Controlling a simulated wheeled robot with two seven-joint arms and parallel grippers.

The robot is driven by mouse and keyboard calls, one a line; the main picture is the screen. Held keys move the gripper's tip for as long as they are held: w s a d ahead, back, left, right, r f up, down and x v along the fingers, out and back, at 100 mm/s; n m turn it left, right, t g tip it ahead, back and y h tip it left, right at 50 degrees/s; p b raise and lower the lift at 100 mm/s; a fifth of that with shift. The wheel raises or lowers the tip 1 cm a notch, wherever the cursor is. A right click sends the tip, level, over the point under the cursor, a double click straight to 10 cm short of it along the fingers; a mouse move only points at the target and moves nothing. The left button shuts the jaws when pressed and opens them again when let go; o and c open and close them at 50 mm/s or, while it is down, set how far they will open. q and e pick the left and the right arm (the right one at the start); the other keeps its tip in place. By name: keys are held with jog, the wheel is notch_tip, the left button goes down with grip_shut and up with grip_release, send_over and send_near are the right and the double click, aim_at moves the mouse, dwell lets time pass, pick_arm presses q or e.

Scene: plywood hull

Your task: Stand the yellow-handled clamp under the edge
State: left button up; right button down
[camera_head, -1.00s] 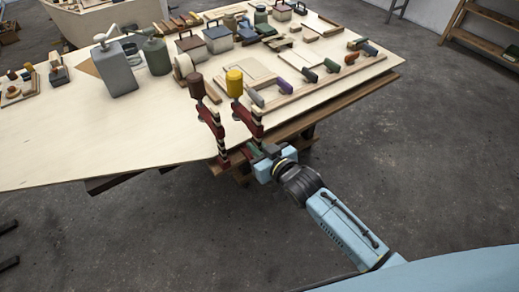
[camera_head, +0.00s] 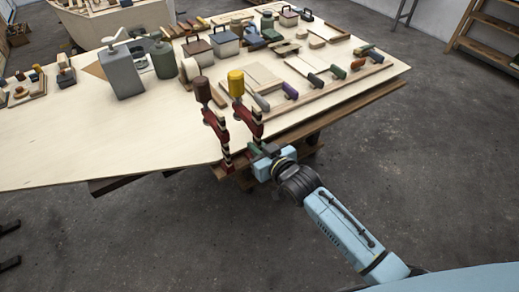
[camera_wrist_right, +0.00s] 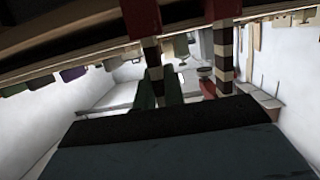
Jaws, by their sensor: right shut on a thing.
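The yellow-handled clamp (camera_head: 236,82) is upright at the near edge of the plywood table, its handle above the top and its red lower part at the edge. My right gripper (camera_head: 256,150) is shut on its bar, low at the edge. In the right wrist view a striped bar (camera_wrist_right: 152,60) stands between the green fingers. A brown-handled clamp (camera_head: 203,90) stands upright close to its left; a second striped bar (camera_wrist_right: 224,70) shows beside the held one. Whether the held clamp's jaw touches the table's underside cannot be told. My left gripper is out of view.
The plywood table (camera_head: 100,155) is bare at the front left. A wooden strip with several coloured-handled tools (camera_head: 290,91) lies right of the clamps. Grey and green canisters (camera_head: 123,72) and boxes stand behind. The floor in front is clear.

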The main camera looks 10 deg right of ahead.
jog(key=shift+w+a+r+b, duration=0.1)
jog(key=shift+w+a+b, duration=0.2)
jog(key=shift+w, duration=0.45)
jog(key=shift+w+a+r+b, duration=0.1)
jog(key=shift+w+a+b, duration=0.15)
jog(key=shift+w, duration=0.5)
jog(key=shift+p, duration=0.3)
jog(key=c, duration=1.4)
grip_release()
jog(key=shift+f, duration=0.1)
jog(key=shift+s+f, duration=0.1)
jog(key=shift+f, duration=0.05)
jog(key=p+v, duration=0.1)
jog(key=v, duration=1.2)
jog(key=shift+s+d, duration=0.1)
jog(key=shift+s, duration=0.05)
